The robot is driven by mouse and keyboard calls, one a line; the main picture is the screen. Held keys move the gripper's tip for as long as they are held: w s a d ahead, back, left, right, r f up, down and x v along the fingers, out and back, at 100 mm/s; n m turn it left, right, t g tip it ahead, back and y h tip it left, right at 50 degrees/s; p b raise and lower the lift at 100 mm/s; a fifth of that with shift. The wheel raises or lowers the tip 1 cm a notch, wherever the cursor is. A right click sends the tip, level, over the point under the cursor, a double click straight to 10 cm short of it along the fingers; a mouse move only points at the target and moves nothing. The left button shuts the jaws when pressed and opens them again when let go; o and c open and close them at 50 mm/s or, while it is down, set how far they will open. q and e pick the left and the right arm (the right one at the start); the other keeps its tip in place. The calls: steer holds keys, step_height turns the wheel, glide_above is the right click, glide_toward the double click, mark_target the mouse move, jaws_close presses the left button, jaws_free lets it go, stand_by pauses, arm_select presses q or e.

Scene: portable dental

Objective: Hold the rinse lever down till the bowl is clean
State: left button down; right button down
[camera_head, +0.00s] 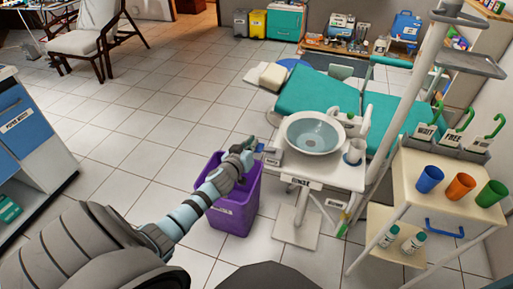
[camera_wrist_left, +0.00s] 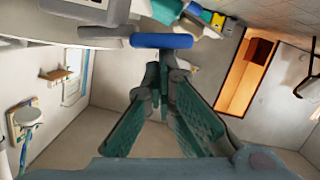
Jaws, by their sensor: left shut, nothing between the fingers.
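The rinse bowl (camera_head: 314,145) is a round white basin on a white stand, with blue-grey water inside; any dirt is too small to make out. A label that seems to read RINSE (camera_head: 300,184) is on the stand's front. My left gripper (camera_head: 252,146) is at the left side of the stand, above a purple bin. In the left wrist view its fingers (camera_wrist_left: 161,72) are shut at the tips and empty. A blue bar, seemingly the rinse lever (camera_wrist_left: 162,41), lies just beyond the tips; I cannot tell whether they touch. My right gripper is not in view.
The purple bin (camera_head: 236,200) stands below my left gripper. A white cup (camera_head: 355,152) is right of the bowl. A teal dental chair (camera_head: 320,95) is behind. A trolley (camera_head: 425,185) with blue, orange and green cups stands right. Open tiled floor lies left.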

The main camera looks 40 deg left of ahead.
arm_select(q)
steer(key=shift+p, duration=0.35)
